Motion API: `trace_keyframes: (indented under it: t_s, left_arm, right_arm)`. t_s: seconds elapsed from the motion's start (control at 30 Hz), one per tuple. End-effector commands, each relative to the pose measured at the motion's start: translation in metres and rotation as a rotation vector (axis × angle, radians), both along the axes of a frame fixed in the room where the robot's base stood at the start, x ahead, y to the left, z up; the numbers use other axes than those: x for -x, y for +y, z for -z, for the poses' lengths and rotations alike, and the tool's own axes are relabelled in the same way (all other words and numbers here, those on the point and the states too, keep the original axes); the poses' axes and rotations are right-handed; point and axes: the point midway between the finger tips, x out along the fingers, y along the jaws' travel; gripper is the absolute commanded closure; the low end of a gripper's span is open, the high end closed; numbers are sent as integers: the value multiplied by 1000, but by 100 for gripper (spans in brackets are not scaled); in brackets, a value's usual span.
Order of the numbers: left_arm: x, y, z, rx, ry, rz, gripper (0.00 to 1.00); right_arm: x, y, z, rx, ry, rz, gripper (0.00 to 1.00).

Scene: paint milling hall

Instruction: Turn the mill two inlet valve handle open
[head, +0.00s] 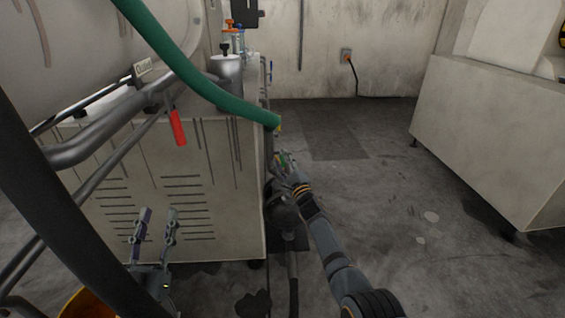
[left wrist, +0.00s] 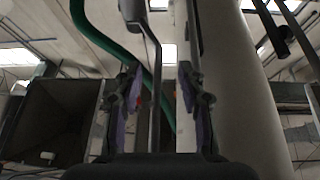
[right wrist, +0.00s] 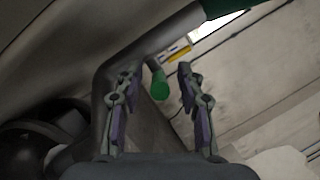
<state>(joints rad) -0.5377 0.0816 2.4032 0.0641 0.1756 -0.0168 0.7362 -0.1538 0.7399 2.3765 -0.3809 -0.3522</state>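A valve handle with a green grip (right wrist: 159,85) hangs below a grey pipe (right wrist: 135,55) that joins a green hose. My right gripper (right wrist: 155,76) is open, with the green grip showing between its fingers; contact cannot be told. In the head view my right gripper (head: 284,161) is at the mill's right edge, just below the hose end, and partly hides the handle. A red handle (head: 178,127) hangs in front of the mill. My left gripper (head: 157,222) is open and empty, low before the mill's slotted panel. The left wrist view shows its fingers apart (left wrist: 163,90).
The green hose (head: 180,68) arches over the mill cabinet (head: 110,172). Grey rails (head: 95,140) cross the near left. A yellow tag (right wrist: 180,54) is near the pipe. A pale cabinet (head: 488,135) stands at the right. The floor between is clear.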

Motion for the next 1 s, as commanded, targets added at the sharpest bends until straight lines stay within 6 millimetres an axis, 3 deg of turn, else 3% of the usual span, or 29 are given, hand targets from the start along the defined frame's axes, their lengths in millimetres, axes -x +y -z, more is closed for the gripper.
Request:
trace_keyframes:
  t_s: [0.03,0.3,0.8,1.0]
  left_arm:
    - [0,0,0,0,0,0,60]
    - [0,0,0,0,1,0,60]
    - [-1,0,2,1,14,1,60]
    - [-10,0,41,3,180,0,60]
  right_arm:
    - [0,0,0,0,0,0,63]
    - [0,0,0,0,0,0,100]
    - [0,0,0,0,2,0,100]
    - [0,0,-2,1,15,-2,100]
